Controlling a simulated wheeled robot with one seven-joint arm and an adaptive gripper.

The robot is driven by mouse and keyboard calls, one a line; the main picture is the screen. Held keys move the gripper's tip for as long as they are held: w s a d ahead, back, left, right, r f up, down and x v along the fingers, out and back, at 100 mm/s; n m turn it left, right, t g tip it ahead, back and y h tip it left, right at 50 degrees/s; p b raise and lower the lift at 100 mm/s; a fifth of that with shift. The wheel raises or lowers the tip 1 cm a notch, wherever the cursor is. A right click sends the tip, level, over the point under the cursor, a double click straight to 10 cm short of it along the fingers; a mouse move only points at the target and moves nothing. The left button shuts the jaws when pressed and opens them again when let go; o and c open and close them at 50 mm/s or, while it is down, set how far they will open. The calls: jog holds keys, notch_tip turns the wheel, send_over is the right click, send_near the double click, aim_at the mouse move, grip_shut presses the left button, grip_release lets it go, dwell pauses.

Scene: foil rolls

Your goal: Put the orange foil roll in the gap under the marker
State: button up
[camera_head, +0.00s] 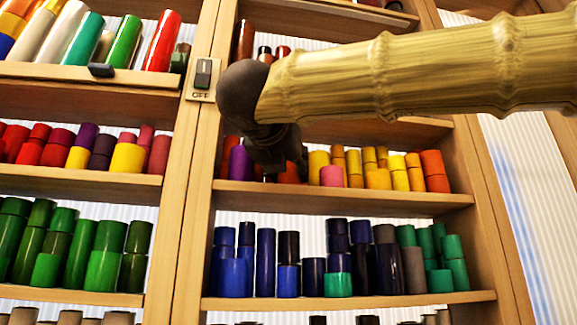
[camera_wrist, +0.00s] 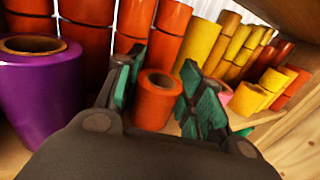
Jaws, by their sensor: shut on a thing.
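The orange foil roll (camera_wrist: 154,103) stands upright between the two green-padded fingers of my gripper (camera_wrist: 158,82), which is shut on it. In the head view my gripper (camera_head: 283,165) reaches into the middle right shelf, and its dark body hides most of the held roll. I cannot tell whether the roll's base touches the shelf. A small dark block (camera_head: 101,70) on the front edge of the upper left shelf may be the marker. Rolls stand behind it, teal to its left and green to its right; the space between them is not clear.
A purple roll (camera_wrist: 42,95) stands close on the left of my gripper. Stacked orange and yellow rolls (camera_wrist: 197,45) stand behind, and a pink roll (camera_head: 331,176) is to the right. A wooden upright with an OFF switch (camera_head: 203,76) separates the left and right shelves.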

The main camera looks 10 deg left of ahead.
jog(key=shift+f, duration=0.2)
jog(key=o, duration=1)
jog(key=shift+w, duration=0.1)
jog(key=shift+r, duration=0.1)
jog(key=shift+r, duration=0.2)
jog(key=s+b, duration=0.4)
jog(key=s, duration=0.8)
jog(key=shift+f, duration=0.1)
jog(key=shift+s, duration=0.1)
jog(key=shift+d, duration=0.1)
